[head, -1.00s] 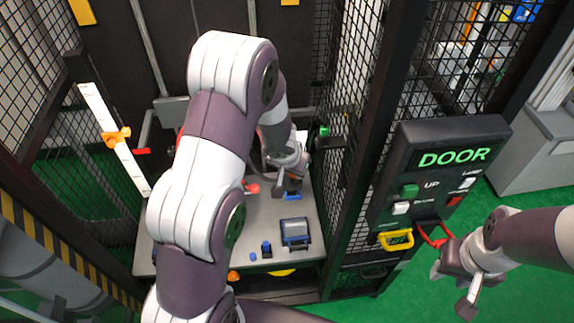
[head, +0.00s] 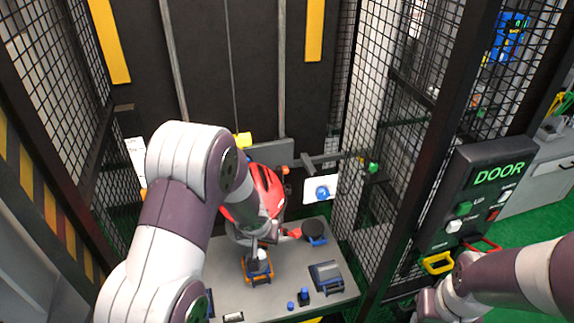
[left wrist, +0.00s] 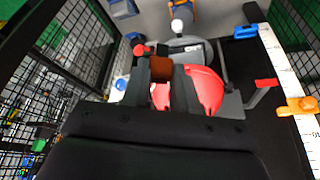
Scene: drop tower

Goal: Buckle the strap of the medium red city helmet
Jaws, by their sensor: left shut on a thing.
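The red helmet (head: 266,190) with dark vents is inside the tower above the grey table, partly hidden by my left arm. The helmet also shows in the left wrist view (left wrist: 204,88), just beyond my fingers. My left gripper (head: 264,238) is at the helmet's near lower side. In the left wrist view my left gripper (left wrist: 160,72) is shut on a small brown-red piece (left wrist: 161,68). I cannot tell whether this is the strap's buckle. My right gripper (head: 436,303) is low at the right, near the door panel, its fingers unclear.
The grey table (head: 230,291) carries an orange stand with a white knob (head: 258,268), a dark box-like device (head: 326,277) and small blue parts. A mesh wall and the DOOR panel (head: 480,190) stand at the right. A ruler (left wrist: 285,80) with an orange slider stands beside the helmet.

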